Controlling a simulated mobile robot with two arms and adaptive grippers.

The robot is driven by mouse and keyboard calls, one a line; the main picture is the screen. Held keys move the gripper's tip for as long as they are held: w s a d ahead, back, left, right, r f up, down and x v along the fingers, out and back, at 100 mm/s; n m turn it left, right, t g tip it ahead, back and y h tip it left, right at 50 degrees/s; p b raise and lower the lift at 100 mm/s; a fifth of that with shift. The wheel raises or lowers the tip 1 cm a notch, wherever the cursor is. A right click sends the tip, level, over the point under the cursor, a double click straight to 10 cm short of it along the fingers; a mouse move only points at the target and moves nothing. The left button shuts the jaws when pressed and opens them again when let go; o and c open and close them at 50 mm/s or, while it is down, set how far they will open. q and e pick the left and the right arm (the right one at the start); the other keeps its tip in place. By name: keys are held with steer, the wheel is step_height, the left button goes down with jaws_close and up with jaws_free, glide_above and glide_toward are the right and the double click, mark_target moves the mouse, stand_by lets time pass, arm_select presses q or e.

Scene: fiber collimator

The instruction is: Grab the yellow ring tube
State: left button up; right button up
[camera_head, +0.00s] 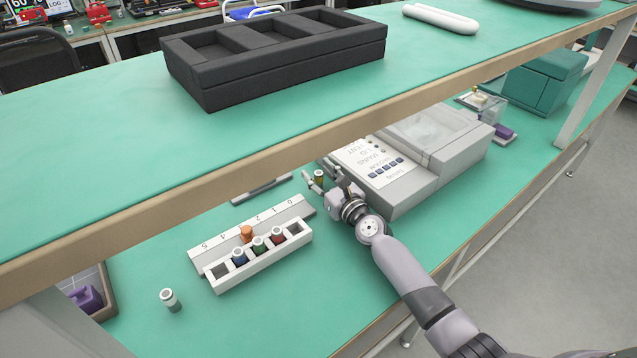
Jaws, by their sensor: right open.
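A tube with a yellow-olive ring (319,178) shows at the left end of the grey machine. My right gripper (322,180) is open, with a finger on either side of this tube. Contact between the fingers and the tube cannot be made out, and the tube's lower part is hidden. My left gripper is not in view.
A white rack (283,251) holds blue (239,257), green (259,245) and red (277,236) tubes; an orange tube (246,233) is behind it. A grey-ringed tube (170,300) stands alone. The grey machine (420,150) is beside my gripper. A shelf edge (235,147) overhangs.

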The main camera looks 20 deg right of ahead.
steer(key=shift+w, duration=0.25)
steer(key=shift+c, duration=0.5)
jaws_close()
